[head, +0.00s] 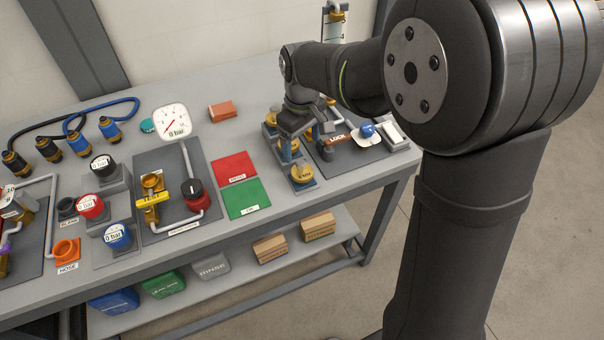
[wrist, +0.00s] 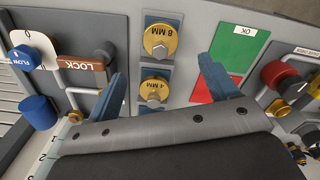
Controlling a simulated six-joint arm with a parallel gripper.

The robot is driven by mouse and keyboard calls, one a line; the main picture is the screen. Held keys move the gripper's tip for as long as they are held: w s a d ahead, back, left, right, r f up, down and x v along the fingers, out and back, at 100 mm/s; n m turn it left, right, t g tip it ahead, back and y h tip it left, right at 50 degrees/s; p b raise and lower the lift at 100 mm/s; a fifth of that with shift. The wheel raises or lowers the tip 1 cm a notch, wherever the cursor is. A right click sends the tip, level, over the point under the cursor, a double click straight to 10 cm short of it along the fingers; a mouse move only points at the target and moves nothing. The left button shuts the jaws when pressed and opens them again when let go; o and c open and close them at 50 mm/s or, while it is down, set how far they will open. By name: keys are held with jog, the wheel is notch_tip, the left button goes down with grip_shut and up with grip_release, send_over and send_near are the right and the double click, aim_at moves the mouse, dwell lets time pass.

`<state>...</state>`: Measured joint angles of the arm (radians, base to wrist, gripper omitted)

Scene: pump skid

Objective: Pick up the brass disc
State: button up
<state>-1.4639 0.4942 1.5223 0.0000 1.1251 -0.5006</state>
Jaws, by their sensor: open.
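In the wrist view one is marked 8 MM (wrist: 160,42) and another 4 MM (wrist: 154,88). The 8 MM disc also shows in the head view (head: 302,175), nearest the bench front. A third brass disc (head: 271,118) lies farther back, partly behind my gripper. My gripper (wrist: 163,68) is open and empty. Its blue fingers stand to either side of the row, with the 4 MM disc between them in the wrist view. Contact and height above the discs cannot be told.
A red pad (head: 235,168) and a green OK pad (head: 245,198) lie left of the discs. A LOCK lever (head: 336,137) and a blue knob (head: 367,130) are close on the right. A valve with a red-black knob (head: 193,190) stands farther left.

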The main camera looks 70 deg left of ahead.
aim_at(302, 163)
notch_tip(302, 163, down, 9)
jog(key=shift+f, duration=0.2)
dwell(0.3)
jog(key=c, duration=1.1)
jog(key=shift+c, duration=0.3)
jog(key=shift+r, duration=0.2)
notch_tip(302, 163, up, 4)
jog(key=shift+w+d+r, duration=0.1)
jog(key=shift+r, duration=0.05)
jog(key=w+d+r, duration=0.6)
jog(key=w+d, duration=0.1)
jog(key=w, duration=0.1)
jog(key=shift+w+r, duration=0.2)
jog(key=shift+w, duration=0.15)
jog(key=shift+d, duration=0.1)
